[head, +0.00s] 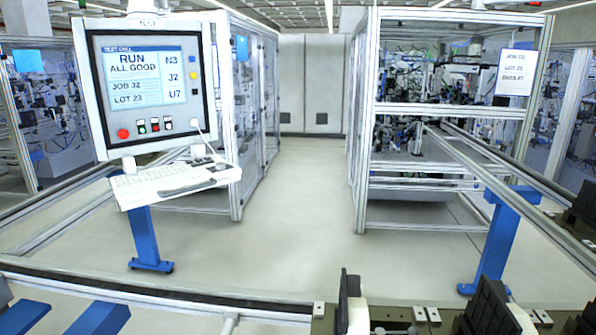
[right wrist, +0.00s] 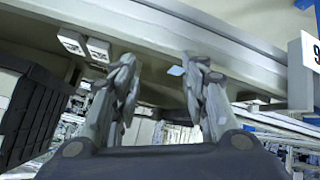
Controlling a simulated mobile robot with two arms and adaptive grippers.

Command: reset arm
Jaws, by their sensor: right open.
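My right gripper (right wrist: 158,66) shows in the right wrist view with its two grey jointed fingers spread apart. The space between the fingers is empty. Its fingertips show in front of the long grey edge of a beam or rail (right wrist: 190,30); I cannot tell whether they touch it. Neither gripper shows in the head view. My left gripper is not in view.
In the head view, a test panel (head: 150,85) reading "RUN ALL GOOD" stands left above a keyboard shelf (head: 170,183). A rail (head: 150,290) crosses the front. Black fixtures (head: 488,305) stand at the lower right. The aisle floor (head: 300,215) is clear.

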